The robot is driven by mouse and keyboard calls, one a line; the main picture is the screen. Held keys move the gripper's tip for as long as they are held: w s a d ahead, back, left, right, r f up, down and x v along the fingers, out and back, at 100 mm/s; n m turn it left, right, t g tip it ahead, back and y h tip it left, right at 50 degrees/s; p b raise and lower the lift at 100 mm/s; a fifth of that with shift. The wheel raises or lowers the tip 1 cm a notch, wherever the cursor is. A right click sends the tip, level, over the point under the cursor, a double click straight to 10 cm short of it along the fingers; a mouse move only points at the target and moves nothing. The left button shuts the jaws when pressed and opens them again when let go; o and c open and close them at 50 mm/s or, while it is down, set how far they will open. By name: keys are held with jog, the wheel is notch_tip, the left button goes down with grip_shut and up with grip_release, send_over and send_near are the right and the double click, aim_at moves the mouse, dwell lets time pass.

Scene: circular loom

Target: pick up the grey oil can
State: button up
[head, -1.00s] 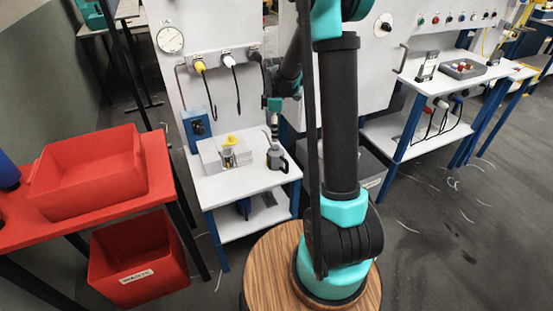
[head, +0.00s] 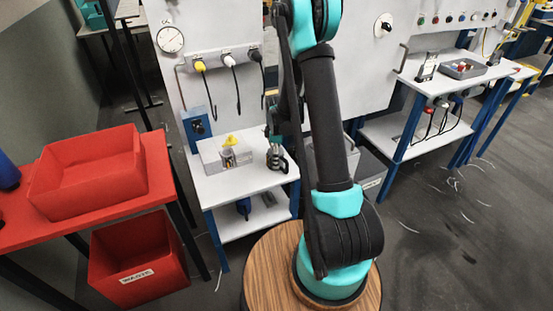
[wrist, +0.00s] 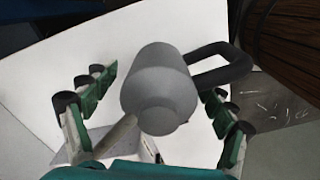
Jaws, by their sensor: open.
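The grey oil can (wrist: 160,88) stands on the small white table, seen from above in the wrist view with its dark looped handle to the right and its spout toward the lower left. In the head view the can (head: 277,160) is partly covered by my gripper (head: 275,142). In the wrist view my gripper (wrist: 162,84) is open, with one green-and-black finger on each side of the can. Gaps show between the fingers and the can's body. The right finger is near the handle; I cannot tell whether it touches.
The white table (head: 235,188) also bears a grey box (head: 212,155) with a yellow-topped item, left of the can. A blue box (head: 197,128) and a panel with hanging plugs (head: 228,58) stand behind. Red bins (head: 138,260) are at the left.

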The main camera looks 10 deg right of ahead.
jog(key=shift+f, duration=0.9)
jog(key=c, duration=1.6)
jog(key=shift+o, duration=0.2)
